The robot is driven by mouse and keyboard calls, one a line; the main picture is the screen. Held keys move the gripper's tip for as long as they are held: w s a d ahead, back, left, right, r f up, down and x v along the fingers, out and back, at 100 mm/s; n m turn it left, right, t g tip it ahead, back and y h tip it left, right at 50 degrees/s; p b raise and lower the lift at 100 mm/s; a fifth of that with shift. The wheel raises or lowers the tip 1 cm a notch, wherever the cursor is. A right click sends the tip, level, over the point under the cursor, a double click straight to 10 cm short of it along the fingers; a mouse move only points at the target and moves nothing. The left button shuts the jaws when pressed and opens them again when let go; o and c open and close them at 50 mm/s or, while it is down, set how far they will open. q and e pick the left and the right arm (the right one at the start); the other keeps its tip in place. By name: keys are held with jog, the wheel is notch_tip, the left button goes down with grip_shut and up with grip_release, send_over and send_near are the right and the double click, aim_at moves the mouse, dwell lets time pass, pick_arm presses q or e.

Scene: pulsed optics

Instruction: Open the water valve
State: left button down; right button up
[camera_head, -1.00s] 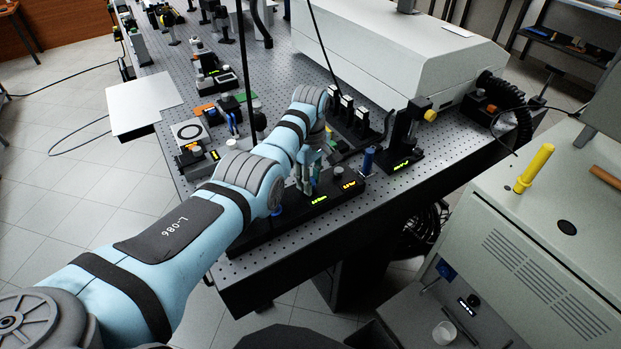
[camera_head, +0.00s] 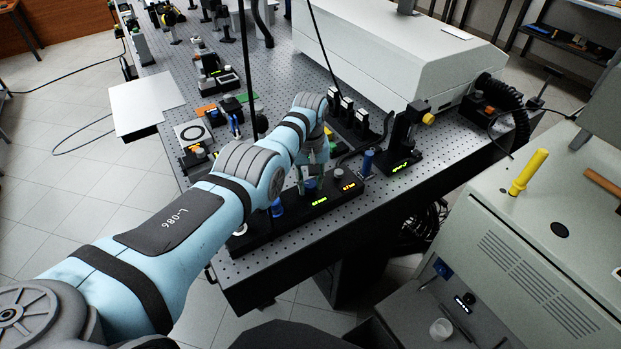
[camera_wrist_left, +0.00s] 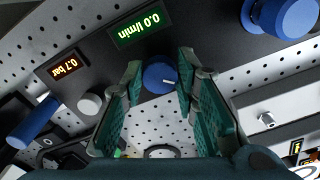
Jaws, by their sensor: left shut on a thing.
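A round blue knob (camera_wrist_left: 160,76) with a white pointer line sits on a black panel in the left wrist view, beside a green display (camera_wrist_left: 139,25) reading 0.0 l/min. My left gripper (camera_wrist_left: 161,66) has its green-padded fingers on either side of this knob, shut on it. In the head view my left gripper (camera_head: 312,166) is over the black panel (camera_head: 262,240) at the front edge of the optical table, and the knob is mostly hidden there. My right gripper is not in view.
An orange display (camera_wrist_left: 61,66) reads 0.7 bar, with a grey knob (camera_wrist_left: 90,103) by it. A larger blue knob (camera_wrist_left: 289,14) and a blue cylinder (camera_wrist_left: 34,123) flank the held knob. A black mount (camera_head: 405,140) and white housing (camera_head: 400,55) stand to the right and behind.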

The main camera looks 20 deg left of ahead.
pick_arm(q)
jog(key=m, duration=0.4)
jog(key=shift+s+f+m, duration=0.15)
jog(key=shift+s+m, duration=0.05)
jog(key=shift+m, duration=0.1)
jog(key=m, duration=0.5)
jog(key=shift+a, duration=0.1)
jog(key=shift+m, duration=0.3)
jog(key=c, duration=1.3)
grip_release()
jog(key=shift+w, duration=0.1)
